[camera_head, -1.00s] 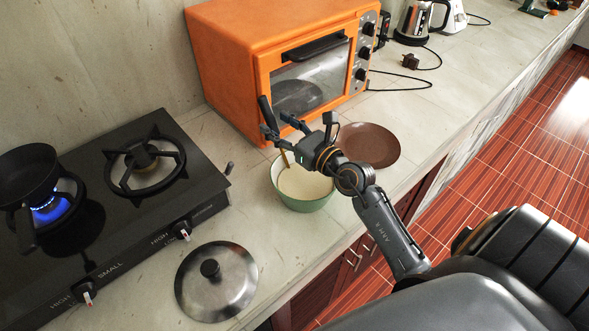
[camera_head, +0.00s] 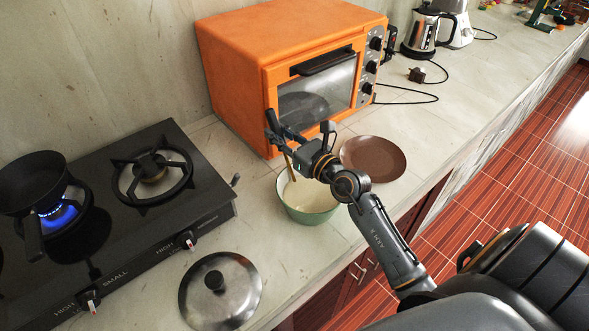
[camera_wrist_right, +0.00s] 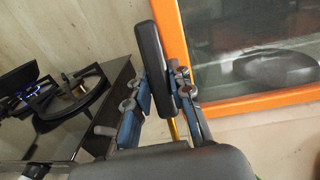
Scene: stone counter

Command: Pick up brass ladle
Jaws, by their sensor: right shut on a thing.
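The brass ladle has a black handle (camera_wrist_right: 156,68) and a thin brass-coloured shaft (camera_head: 290,169). My right gripper (camera_head: 281,139) is shut on the black handle, above the green pot (camera_head: 309,212). In the right wrist view the handle stands between the two fingers (camera_wrist_right: 160,95), slightly tilted, and a bit of the brass shaft shows below it. The shaft runs down toward the pot, which holds something pale. The ladle's bowl is not visible. My left gripper is in neither view.
An orange oven (camera_head: 240,75) stands close behind the gripper. A brown plate (camera_head: 373,158) lies right of the pot, and a lid (camera_head: 240,291) lies at the front left. A black gas stove (camera_head: 120,225) with a pan (camera_head: 30,180) over a lit burner is at left.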

